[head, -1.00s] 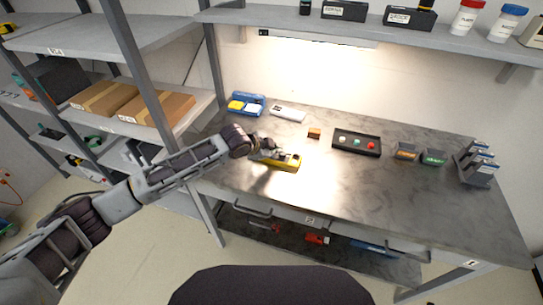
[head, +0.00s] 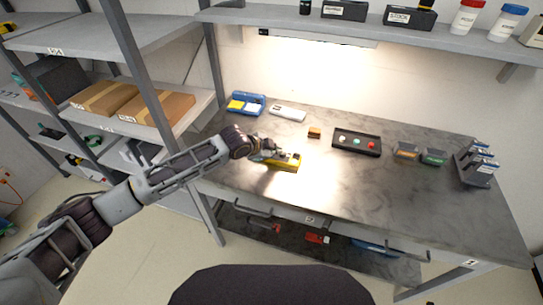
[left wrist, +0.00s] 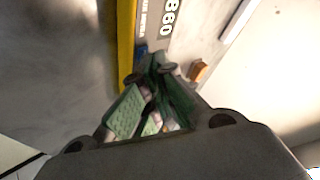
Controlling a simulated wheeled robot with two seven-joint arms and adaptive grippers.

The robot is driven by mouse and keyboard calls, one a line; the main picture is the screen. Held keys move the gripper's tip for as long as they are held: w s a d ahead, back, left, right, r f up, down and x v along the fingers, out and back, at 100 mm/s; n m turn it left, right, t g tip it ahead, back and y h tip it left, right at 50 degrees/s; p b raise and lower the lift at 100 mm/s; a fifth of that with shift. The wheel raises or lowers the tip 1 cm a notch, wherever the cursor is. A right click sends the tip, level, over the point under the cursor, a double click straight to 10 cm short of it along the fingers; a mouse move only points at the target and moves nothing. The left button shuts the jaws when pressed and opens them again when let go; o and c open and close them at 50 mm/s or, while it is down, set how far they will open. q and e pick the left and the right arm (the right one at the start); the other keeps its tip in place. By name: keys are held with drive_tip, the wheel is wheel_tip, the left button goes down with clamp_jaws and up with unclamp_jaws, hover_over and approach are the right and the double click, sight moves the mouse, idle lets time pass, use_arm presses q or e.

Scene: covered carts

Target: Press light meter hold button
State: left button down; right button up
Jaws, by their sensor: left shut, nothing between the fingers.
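The light meter (head: 287,168) is a yellow-edged device lying on the dark workbench, near its front left. In the left wrist view, its yellow edge (left wrist: 126,40) and a grey face with the digits 860 show close up. A small blue button (left wrist: 141,51) shows on that face, just beyond the fingertips. My left gripper (head: 273,153) is over the left part of the meter. In the left wrist view its fingers (left wrist: 150,72) are together and empty, and partly hide the meter. I cannot tell whether they touch it. My right gripper is not in view.
A small brown block (head: 314,133) and a black tray with coloured buttons (head: 340,149) lie behind and right of the meter. A blue holder (head: 246,104) and white box (head: 288,113) are at the back left. The bench's front right is clear. A shelf hangs above.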

use_arm(q)
drive_tip(key=shift+s+a+f, duration=0.1)
drive_tip(key=shift+s+f, duration=0.05)
drive_tip(key=shift+f, duration=0.35)
idle(0.8)
drive_tip(key=shift+r, duration=0.1)
drive_tip(key=shift+r+p, duration=0.85)
drive_tip(key=shift+p, duration=0.15)
drive_tip(key=shift+r+p, duration=2.5)
drive_tip(key=shift+r, duration=0.1)
drive_tip(key=shift+f, duration=0.1)
